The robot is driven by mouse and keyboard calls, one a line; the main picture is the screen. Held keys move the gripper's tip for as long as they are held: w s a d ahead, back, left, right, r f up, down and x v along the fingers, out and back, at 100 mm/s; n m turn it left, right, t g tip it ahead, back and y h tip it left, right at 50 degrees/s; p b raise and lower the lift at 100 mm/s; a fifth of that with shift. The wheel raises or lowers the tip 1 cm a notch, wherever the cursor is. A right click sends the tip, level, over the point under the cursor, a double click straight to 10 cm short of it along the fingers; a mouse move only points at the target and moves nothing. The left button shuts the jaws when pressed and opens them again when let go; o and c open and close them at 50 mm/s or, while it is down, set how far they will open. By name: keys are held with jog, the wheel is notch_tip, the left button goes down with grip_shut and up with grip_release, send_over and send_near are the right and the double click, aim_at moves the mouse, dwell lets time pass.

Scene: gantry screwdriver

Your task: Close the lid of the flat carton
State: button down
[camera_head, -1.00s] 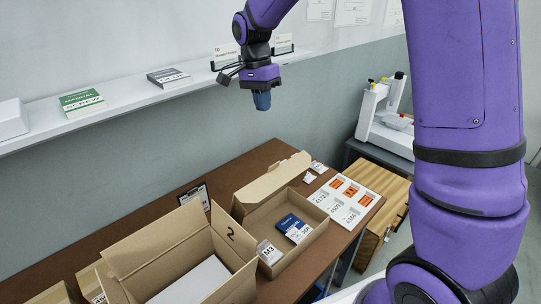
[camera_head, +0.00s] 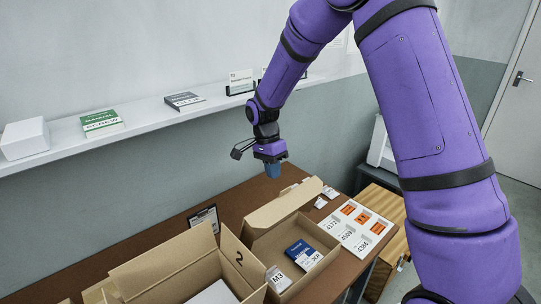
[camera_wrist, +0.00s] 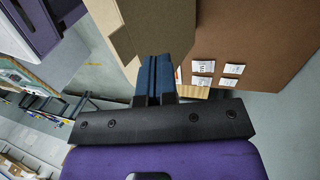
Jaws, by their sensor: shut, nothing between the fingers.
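The flat carton (camera_head: 262,243) is a shallow brown box on the brown table, open at the top. Its lid (camera_head: 285,206) stands up along the far edge, tilted back. A dark blue booklet (camera_head: 303,253) and a small bag marked M3 (camera_head: 278,279) lie in the carton. My gripper (camera_head: 275,172) points down above and behind the lid, apart from it, with its blue fingertips together and empty. In the wrist view the shut fingers (camera_wrist: 154,80) show in front of brown cardboard (camera_wrist: 155,27).
A larger open carton marked 2 (camera_head: 170,272) stands to the left. A white board with orange labels (camera_head: 357,228) lies to the right, with small white packets (camera_head: 326,197) near the lid. A shelf (camera_head: 150,118) with books runs along the wall behind.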

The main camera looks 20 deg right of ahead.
aim_at(285, 193)
jog(key=s, duration=0.1)
jog(key=s+d+f, duration=0.1)
jog(key=s, duration=0.1)
jog(key=shift+s+d+f, duration=0.15)
jog(key=shift+s+d, duration=0.1)
jog(key=shift+s, duration=0.05)
